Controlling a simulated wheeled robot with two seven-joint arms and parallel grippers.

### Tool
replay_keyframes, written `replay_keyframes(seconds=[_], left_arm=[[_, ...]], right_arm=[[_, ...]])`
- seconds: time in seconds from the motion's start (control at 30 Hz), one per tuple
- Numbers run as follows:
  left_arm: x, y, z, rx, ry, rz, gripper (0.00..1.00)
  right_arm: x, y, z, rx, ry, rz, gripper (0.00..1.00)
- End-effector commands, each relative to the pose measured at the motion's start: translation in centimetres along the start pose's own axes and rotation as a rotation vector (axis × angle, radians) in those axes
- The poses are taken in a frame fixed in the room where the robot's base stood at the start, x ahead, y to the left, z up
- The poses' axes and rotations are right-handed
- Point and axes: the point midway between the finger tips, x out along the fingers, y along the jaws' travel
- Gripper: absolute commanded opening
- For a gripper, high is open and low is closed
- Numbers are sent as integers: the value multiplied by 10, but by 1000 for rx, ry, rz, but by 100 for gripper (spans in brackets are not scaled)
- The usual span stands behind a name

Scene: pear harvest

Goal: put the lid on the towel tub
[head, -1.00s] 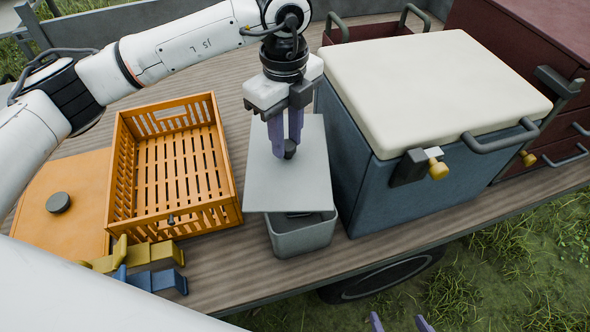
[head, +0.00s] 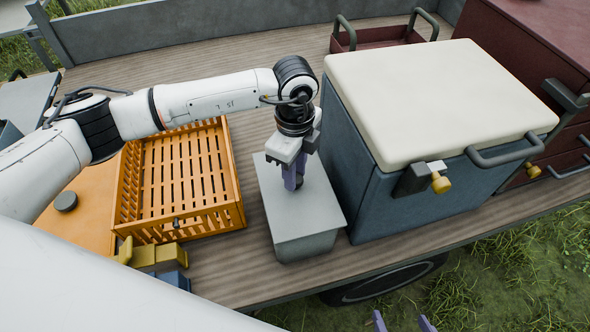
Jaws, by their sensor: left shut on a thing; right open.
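The grey lid (head: 310,205) lies over the top of the grey towel tub (head: 305,247), between the orange crate and the blue cooler. Its edges look lined up with the tub's rim; I cannot tell whether it is pressed fully down. My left gripper (head: 293,184) points down at the middle of the lid, shut on its knob, which the fingers mostly hide. The inside of the tub is covered. My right gripper (head: 402,322) is open and empty at the bottom edge, in front of the truck bed, with only its fingertips showing.
An empty orange crate (head: 236,190) stands left of the tub. A blue cooler (head: 370,200) with a cream lid stands close on the right. Yellow clips (head: 150,256) and a blue one lie at the front left. A dark red tray (head: 385,40) is behind the cooler.

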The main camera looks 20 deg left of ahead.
Motion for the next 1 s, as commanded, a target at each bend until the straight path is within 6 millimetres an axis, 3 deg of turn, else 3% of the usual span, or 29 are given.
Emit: replay_keyframes(seconds=[0.57, 0.6, 0.67, 1.0], left_arm=[[12, -1, 0, 1, 1, -2, 0], [11, -1, 0, 1, 1, -2, 32], [10, -1, 0, 1, 1, -2, 42], [7, -1, 0, 1, 1, -2, 44]], right_arm=[[6, 0, 4, 0, 2, -1, 74], [5, 0, 3, 0, 2, -1, 74], [4, 0, 3, 0, 3, -1, 74], [3, 0, 1, 0, 4, -1, 74]])
